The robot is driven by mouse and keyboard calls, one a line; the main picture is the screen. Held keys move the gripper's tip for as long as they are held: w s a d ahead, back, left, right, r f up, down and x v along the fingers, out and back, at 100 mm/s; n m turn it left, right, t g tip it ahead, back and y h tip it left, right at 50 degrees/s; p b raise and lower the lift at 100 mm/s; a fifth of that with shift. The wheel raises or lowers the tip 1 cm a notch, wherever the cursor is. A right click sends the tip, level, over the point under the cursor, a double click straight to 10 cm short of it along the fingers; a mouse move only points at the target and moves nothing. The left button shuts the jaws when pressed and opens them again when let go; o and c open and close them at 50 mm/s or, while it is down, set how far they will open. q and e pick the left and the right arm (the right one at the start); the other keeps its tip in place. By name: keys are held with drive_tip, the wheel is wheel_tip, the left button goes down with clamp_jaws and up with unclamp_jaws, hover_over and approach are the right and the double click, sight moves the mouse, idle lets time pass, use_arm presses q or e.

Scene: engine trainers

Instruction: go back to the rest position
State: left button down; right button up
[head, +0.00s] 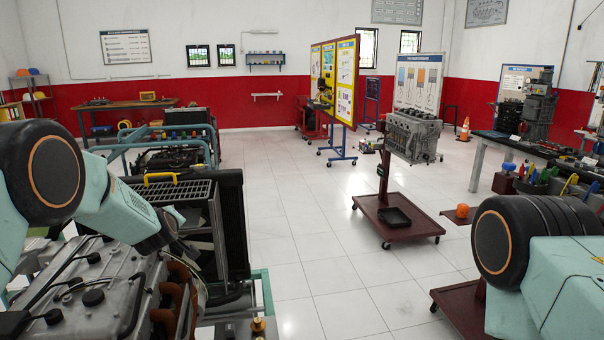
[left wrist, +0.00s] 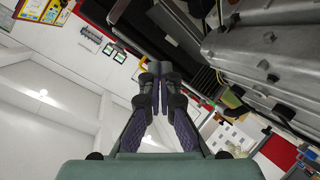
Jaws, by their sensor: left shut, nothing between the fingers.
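My left gripper (left wrist: 162,75) is in the middle of the left wrist view, its two dark fingers meeting at the tips with nothing between them. In the head view my left arm comes in from the left and reaches over a grey engine (head: 105,290); its gripper is small, dark and partly hard to make out there. The engine's grey cover also fills the upper right of the left wrist view (left wrist: 262,45). My right arm shows only in part at the lower right of the head view, and its gripper is out of the picture.
An engine on a red wheeled stand (head: 397,222) is further off, right of centre. A bench (head: 490,146) with tools and parts runs along the right. The white tiled floor (head: 305,240) between is clear.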

use_arm(q)
drive_tip(key=s+d+f+m+g+h+b, duration=0.1)
drive_tip(key=s+d+f+m+g+b, duration=0.15)
drive_tip(key=s+f, duration=0.95)
drive_tip(key=s+d+f+m+g+h+b, duration=0.1)
drive_tip(key=s+d+f+m+g+b, duration=0.2)
drive_tip(key=s+f, duration=0.95)
drive_tip(key=s+d+f+m+g+b, duration=0.1)
drive_tip(key=s+f+g+b, duration=0.1)
drive_tip(key=s+f+b, duration=0.2)
drive_tip(key=s+d+f+m+g+h+b, duration=0.1)
drive_tip(key=s+d+f+m+g+b, duration=0.1)
drive_tip(key=s+f, duration=0.8)
drive_tip(key=s+d+f+m+g+b, duration=0.1)
drive_tip(key=s+f+b, duration=0.6)
drive_tip(key=s, duration=1.3)
drive_tip(key=shift+d+f+m+g+h, duration=0.2)
drive_tip(key=shift+d+m+g+h, duration=0.15)
drive_tip(key=shift+m+g, duration=0.6)
drive_tip(key=shift+s, duration=0.25)
drive_tip(key=shift+n, duration=0.3)
